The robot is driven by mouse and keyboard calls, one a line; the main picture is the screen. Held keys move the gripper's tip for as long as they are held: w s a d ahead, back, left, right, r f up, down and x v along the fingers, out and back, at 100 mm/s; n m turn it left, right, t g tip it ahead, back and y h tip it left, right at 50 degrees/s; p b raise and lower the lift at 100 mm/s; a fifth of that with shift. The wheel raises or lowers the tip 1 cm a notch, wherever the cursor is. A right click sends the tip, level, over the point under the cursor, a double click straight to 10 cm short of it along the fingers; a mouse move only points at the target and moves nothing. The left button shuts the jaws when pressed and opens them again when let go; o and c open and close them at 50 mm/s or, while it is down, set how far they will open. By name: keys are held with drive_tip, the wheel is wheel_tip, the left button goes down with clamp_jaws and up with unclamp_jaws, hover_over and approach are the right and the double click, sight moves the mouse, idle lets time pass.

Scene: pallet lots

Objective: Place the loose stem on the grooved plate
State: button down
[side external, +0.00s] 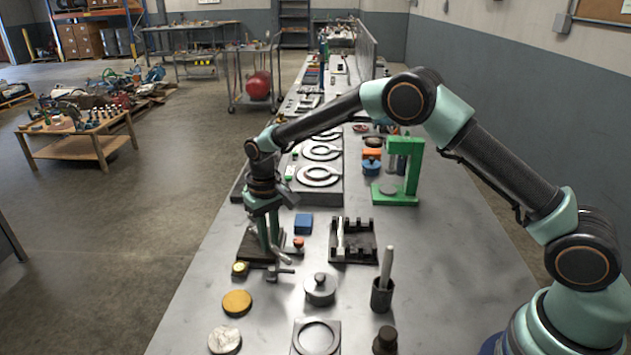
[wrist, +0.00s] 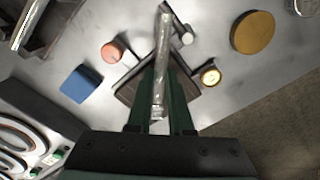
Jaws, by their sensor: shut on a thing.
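My gripper (side external: 269,245) is shut on a long silvery stem (wrist: 162,55), low over a dark base at the left of the bench. In the wrist view the stem runs between the green fingers (wrist: 160,92) and sticks out well past them. In the side view it is partly hidden by the fingers. The black grooved plate (side external: 360,242) with raised notched ends lies to the right of my gripper, apart from it. Another pale stem (side external: 340,236) lies along its left side. Part of this plate shows at the top left of the wrist view (wrist: 62,18).
A blue block (side external: 304,223) and small orange-red knob (side external: 298,242) stand between gripper and plate. A lidded grey pot (side external: 320,289), dark holder with upright rod (side external: 382,294) and yellow disc (side external: 237,302) are nearer. A green press frame (side external: 408,180) stands behind the plate.

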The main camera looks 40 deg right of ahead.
drive_tip(key=shift+f, duration=0.2)
drive_tip(key=shift+f, duration=0.15)
drive_tip(key=c, duration=0.8)
unclamp_jaws()
